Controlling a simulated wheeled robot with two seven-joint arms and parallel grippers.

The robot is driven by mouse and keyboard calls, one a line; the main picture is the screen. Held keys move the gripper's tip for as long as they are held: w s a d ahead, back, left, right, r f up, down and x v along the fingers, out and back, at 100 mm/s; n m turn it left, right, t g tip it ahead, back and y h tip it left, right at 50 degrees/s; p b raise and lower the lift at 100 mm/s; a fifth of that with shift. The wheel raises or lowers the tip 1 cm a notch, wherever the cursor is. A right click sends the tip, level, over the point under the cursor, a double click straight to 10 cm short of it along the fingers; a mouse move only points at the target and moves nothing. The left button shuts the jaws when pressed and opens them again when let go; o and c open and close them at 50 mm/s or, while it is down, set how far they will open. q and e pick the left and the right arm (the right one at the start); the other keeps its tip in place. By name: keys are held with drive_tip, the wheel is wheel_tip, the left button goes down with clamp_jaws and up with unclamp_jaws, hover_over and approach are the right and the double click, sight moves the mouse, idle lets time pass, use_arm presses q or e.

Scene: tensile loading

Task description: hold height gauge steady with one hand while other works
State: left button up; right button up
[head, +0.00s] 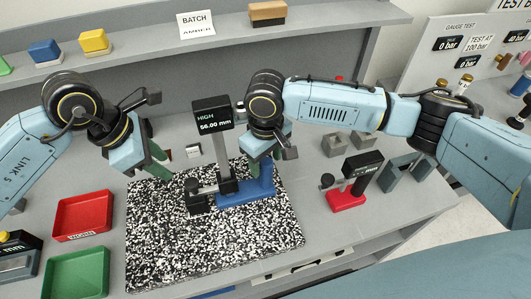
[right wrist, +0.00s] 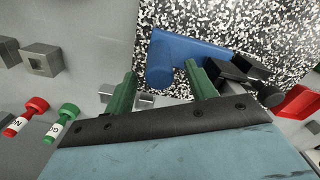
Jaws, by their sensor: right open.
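The height gauge stands on the black-and-white speckled plate (head: 150,260). Its display (head: 212,115) reads HIGH 56.00 mm, on a grey column above a blue base (head: 240,195). My right gripper (head: 264,168) is open over the right end of the blue base. In the right wrist view its green fingers (right wrist: 161,88) are apart, with the blue base (right wrist: 180,55) beyond their tips; I see no grip on it. My left gripper (head: 157,164) hangs left of the gauge, near the plate's back left edge, apart from the gauge. Whether its green fingers are parted is unclear.
A red tray (head: 82,215) and a green tray (head: 77,272) lie left of the plate. A red-based gauge (head: 347,197) and a grey stand (head: 405,175) are to the right. Grey blocks (head: 335,145) sit behind. A shelf (head: 140,40) runs along the back.

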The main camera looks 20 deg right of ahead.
sight(266, 173)
wheel_tip(266, 173, down, 6)
drive_tip(key=shift+r, duration=0.1)
drive_tip(key=shift+c, duration=0.2)
